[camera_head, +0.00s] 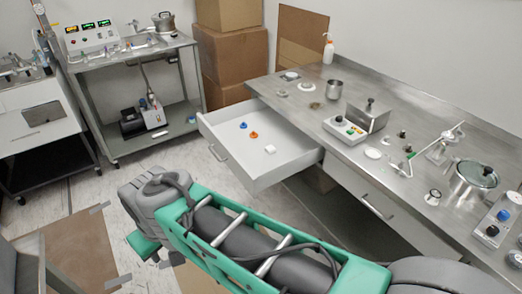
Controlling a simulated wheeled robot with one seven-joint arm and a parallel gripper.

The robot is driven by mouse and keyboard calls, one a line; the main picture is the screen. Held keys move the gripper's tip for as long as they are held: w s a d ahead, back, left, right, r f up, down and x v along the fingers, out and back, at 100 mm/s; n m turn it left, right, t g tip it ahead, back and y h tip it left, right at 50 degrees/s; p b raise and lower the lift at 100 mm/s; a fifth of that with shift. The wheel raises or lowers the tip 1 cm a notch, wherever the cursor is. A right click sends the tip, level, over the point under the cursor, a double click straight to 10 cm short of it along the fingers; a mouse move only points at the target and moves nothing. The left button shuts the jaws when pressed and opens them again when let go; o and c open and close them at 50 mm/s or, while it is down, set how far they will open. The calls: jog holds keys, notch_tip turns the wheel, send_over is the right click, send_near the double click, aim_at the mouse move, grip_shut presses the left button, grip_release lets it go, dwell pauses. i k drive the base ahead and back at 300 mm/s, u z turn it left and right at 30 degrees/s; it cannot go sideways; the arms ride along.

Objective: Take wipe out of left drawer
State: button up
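The left drawer (228,167) under the steel worktop is pulled open. A small white folded piece (270,149), which looks like the wipe, lies on the drawer floor toward its right side. My arm crosses the foreground below and in front of the drawer, apart from the wipe. My gripper's fingers cannot be made out in the head view.
Blue (243,125) and orange (254,135) small parts lie in the drawer near the white piece. A closed drawer (367,197) is to its right. The worktop (310,121) holds several instruments. A steel cart (104,143) stands at the back left, with bare floor before the drawer.

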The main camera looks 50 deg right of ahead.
aim_at(270, 149)
jog(key=u, duration=0.05)
jog(key=i, duration=1.35)
jog(key=z, duration=0.9)
jog(key=i, duration=0.9)
jog(key=z, duration=1.45)
jog(key=i, duration=0.3)
jog(key=z, duration=0.15)
